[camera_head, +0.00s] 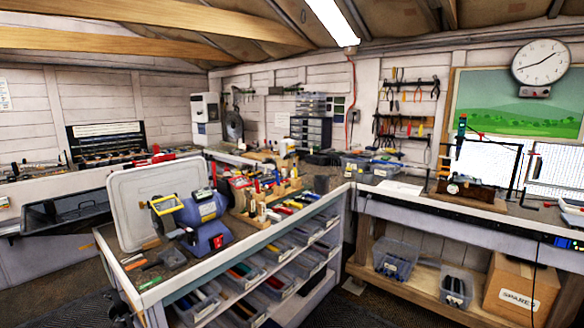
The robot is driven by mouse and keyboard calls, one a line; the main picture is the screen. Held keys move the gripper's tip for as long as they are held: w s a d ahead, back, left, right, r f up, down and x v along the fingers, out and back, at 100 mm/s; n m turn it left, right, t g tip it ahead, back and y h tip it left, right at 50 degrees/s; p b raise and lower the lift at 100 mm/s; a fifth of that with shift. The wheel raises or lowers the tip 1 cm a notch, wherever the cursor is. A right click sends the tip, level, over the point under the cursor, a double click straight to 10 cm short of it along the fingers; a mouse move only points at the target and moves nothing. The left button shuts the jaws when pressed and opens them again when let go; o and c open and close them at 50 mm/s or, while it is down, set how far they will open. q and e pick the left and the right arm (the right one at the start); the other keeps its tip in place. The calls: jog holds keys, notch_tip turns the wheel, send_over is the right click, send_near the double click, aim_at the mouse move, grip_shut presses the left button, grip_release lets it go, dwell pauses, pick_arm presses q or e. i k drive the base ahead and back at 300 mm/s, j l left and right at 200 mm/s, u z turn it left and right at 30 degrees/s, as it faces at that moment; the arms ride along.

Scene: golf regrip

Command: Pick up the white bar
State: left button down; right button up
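I cannot make out a white bar for certain in the head view. The workbenches carry many small items, and a thin bar among them is too small to tell. The near workbench (262,238) holds a blue machine (208,222) with yellow-edged shields, several loose tools and a wooden rack (262,205) of coloured handles. The right workbench (400,208) has a flat white sheet (400,187) lying on it. Neither of my grippers shows in this view.
A pale upright panel (130,205) stands behind the blue machine. Clear bins (245,270) fill the shelves under the near bench. A cardboard box (520,288) sits on the low right shelf. Dark floor (355,305) is open between the benches.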

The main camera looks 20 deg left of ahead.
aim_at(261, 206)
jog(key=i+l+u, duration=0.2)
jog(key=i+u, duration=0.15)
jog(key=i+l+u, duration=1.25)
jog(key=l+u, duration=0.2)
jog(key=l, duration=0.2)
jog(key=i+l+u, duration=0.1)
jog(key=l+u, duration=0.25)
jog(key=l, duration=0.25)
